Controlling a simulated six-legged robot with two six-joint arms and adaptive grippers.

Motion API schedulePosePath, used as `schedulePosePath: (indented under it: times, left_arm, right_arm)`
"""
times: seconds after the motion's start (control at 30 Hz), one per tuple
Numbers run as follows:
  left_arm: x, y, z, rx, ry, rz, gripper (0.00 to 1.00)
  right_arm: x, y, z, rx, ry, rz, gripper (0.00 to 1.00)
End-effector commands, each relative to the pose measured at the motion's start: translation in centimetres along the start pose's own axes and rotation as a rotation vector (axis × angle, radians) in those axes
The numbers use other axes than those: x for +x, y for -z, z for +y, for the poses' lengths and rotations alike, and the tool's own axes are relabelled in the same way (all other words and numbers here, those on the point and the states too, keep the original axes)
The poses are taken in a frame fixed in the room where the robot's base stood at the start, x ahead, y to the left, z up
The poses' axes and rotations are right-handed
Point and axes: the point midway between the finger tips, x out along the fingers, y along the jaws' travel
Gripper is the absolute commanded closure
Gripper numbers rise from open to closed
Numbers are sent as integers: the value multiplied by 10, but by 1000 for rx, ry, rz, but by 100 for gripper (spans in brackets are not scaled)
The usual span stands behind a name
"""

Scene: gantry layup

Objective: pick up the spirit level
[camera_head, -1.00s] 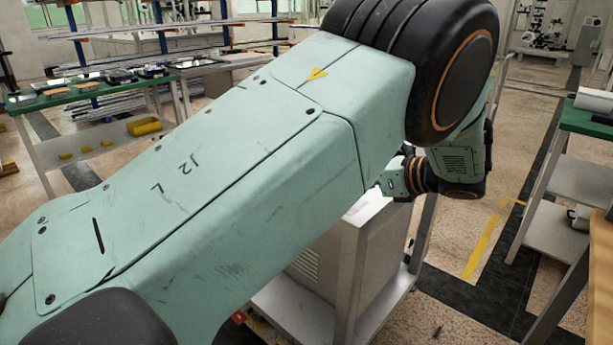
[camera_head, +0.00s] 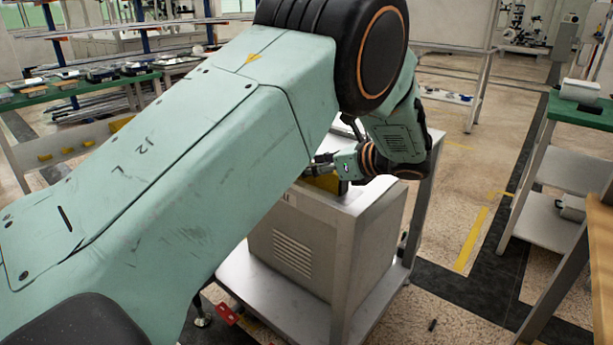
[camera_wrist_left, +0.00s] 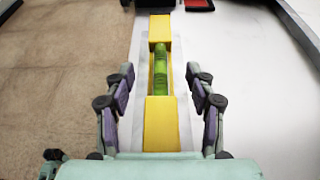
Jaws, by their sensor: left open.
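The spirit level (camera_wrist_left: 161,122) is a yellow bar with a green vial. In the left wrist view it lies lengthwise on a pale surface, in the middle of the picture. My left gripper (camera_wrist_left: 160,85) is open, with one finger on each side of the level and a gap to it on both sides. In the head view my left arm reaches in from the left, and its wrist is over the white-topped cabinet (camera_head: 376,213). A bit of yellow (camera_head: 325,182) shows under the wrist there; the fingertips are mostly hidden. My right gripper is not in view.
In the wrist view a red and black item (camera_wrist_left: 199,4) lies beyond the level, and the speckled floor drops away at left. A green-topped bench (camera_head: 590,115) stands at right. Shelving with small items (camera_head: 105,75) stands at back left.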

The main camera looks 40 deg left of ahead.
Motion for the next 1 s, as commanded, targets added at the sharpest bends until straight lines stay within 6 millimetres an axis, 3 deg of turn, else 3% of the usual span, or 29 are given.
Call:
schedulePosePath:
  times: [0.3,0.9,1.0]
  left_arm:
    - [8,-2,0,0,1,0,44]
    - [8,-2,0,0,1,0,95]
    - [8,-2,0,0,1,0,100]
  right_arm:
    - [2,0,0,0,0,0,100]
    - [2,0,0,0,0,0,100]
    - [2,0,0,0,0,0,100]
